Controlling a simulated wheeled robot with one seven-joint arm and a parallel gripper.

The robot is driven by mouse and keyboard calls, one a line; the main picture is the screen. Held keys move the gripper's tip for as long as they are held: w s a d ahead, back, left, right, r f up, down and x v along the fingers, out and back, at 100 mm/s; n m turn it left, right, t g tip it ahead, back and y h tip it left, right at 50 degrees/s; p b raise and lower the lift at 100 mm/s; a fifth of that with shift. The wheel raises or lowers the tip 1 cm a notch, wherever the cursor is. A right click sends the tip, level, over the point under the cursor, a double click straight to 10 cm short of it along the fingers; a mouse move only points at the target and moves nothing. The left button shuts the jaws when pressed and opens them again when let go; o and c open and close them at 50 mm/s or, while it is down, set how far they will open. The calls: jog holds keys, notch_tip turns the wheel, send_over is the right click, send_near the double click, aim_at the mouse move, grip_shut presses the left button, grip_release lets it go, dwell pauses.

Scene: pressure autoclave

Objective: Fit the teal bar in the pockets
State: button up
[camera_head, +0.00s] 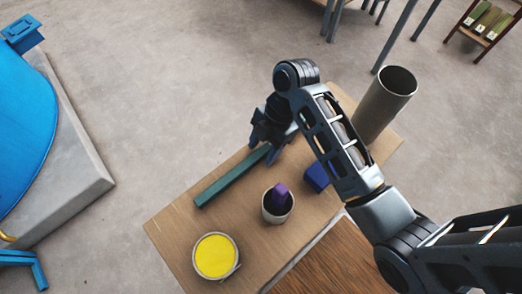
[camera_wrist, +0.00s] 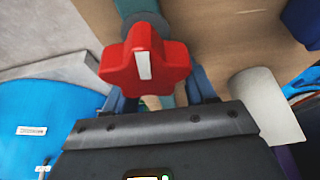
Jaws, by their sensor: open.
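The teal bar (camera_head: 232,178) lies flat and slantwise on the brown table, its far end reaching under my gripper. My gripper (camera_head: 264,149) is over that far part of the bar, fingers pointing down and spread, with nothing clearly held. In the wrist view the bar (camera_wrist: 137,6) shows at the top, between the lines of my fingers (camera_wrist: 158,93). A red star-shaped knob (camera_wrist: 145,57) with a white mark covers part of it there. I cannot tell whether the knob is joined to the bar; it is hidden in the head view. I cannot make out any pockets.
On the table (camera_head: 180,222) stand a yellow-filled tin (camera_head: 215,256), a cup (camera_head: 277,214) holding a purple piece (camera_head: 279,196), a blue-purple block (camera_head: 317,177) and a tall grey cylinder (camera_head: 384,105). A blue vessel (camera_head: 25,130) rests on a grey plinth (camera_head: 75,170) at left.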

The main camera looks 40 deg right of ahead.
jog(key=shift+c, duration=0.3)
grip_shut()
jog(key=shift+r, duration=0.1)
